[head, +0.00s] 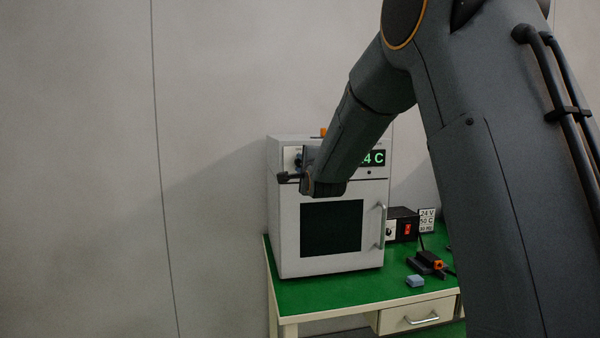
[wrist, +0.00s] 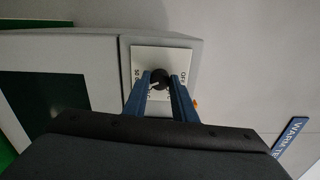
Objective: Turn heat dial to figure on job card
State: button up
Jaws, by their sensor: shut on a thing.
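The heat dial (wrist: 160,77) is a dark round knob on a pale plate (wrist: 150,56) on the oven's front. My gripper (wrist: 161,83) is shut on the dial, a blue finger on each side. A light pointer mark on the knob points to the picture's left. The plate has sideways lettering, partly hidden by the fingers; "OFF" is at right. In the head view my gripper is at the oven's (head: 288,225) upper left, and my arm covers part of the green display (head: 373,157), leaving "4 C" visible. The job card (head: 427,220) reads "24 V", "50 C" and a small, unclear third line.
The oven stands on a green-topped bench (head: 330,292). To its right are a black box with a red switch (head: 407,229), a blue block (head: 415,281) and a black-and-orange tool (head: 430,262).

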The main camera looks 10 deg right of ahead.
jog(key=m+b, duration=0.2)
jog(key=m, duration=0.2)
jog(key=shift+m+b, duration=0.3)
dwell(0.3)
jog(key=o, duration=1)
jog(key=shift+o, duration=0.2)
jog(key=s+b, duration=0.1)
jog(key=s, duration=0.7)
jog(key=shift+b, duration=0.3)
jog(key=shift+w, duration=0.1)
